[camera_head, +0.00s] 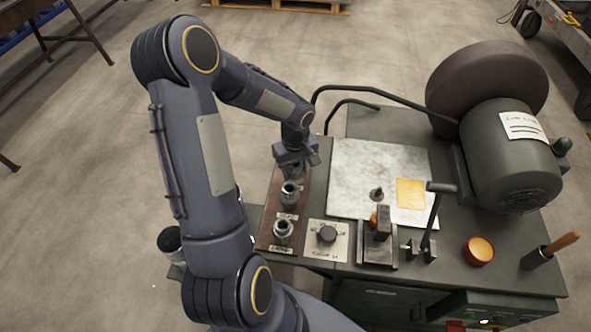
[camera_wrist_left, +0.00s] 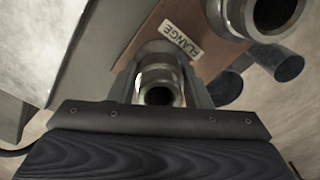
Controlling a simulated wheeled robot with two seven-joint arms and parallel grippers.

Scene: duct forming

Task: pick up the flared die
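My left gripper (camera_head: 296,160) points down at the far end of the die rack (camera_head: 263,226). In the left wrist view its two fingers (camera_wrist_left: 160,90) stand on either side of a round metal die (camera_wrist_left: 157,72) with a dark central hole, with no clear gap to it. A label reading FLANGE (camera_wrist_left: 183,38) lies beside this die. The smaller labels in the head view are hard to read. Whether the far die is lifted cannot be told. My right gripper is not in view.
Right of the rack are a dial plate (camera_head: 327,238), a pale metal sheet (camera_head: 365,160) with a yellow pad (camera_head: 410,193), and a clamp with an upright lever (camera_head: 433,215). A large motor (camera_head: 510,150) and a red tin (camera_head: 478,250) occupy the bench's right side.

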